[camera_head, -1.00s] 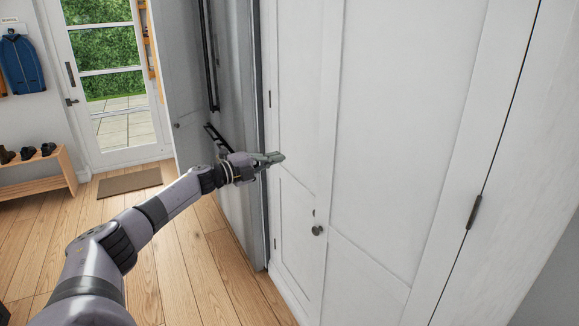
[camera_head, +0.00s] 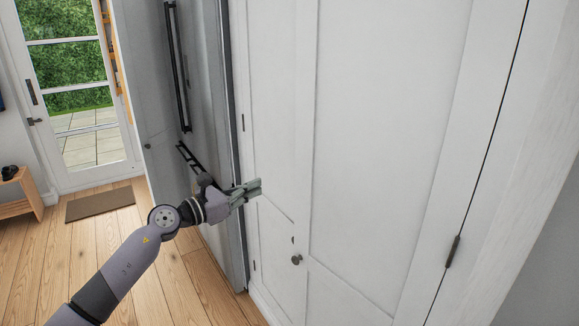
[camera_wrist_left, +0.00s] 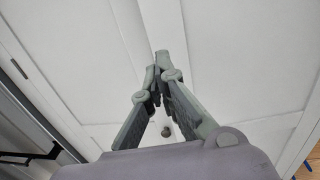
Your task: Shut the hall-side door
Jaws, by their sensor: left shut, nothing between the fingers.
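White panelled cupboard doors fill the middle and right of the head view. The narrower left door (camera_head: 272,95) has small hinges at its left edge, and the wide right door (camera_head: 375,130) has a dark hinge at its right edge. A round knob (camera_head: 296,259) sits low near where they meet; a knob also shows beyond my fingers in the left wrist view (camera_wrist_left: 166,131). Which is the hall-side door, and whether either is fully shut, I cannot tell. My left gripper (camera_head: 258,187) is shut and empty in front of the left door; contact is unclear. My right gripper is out of view.
A grey fridge-like front with a long black handle (camera_head: 178,70) stands left of the cupboard. A glazed door (camera_head: 80,90), a brown mat (camera_head: 100,203) and a low wooden shoe bench (camera_head: 22,198) lie further back. Wooden floor (camera_head: 185,285) is open at lower left.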

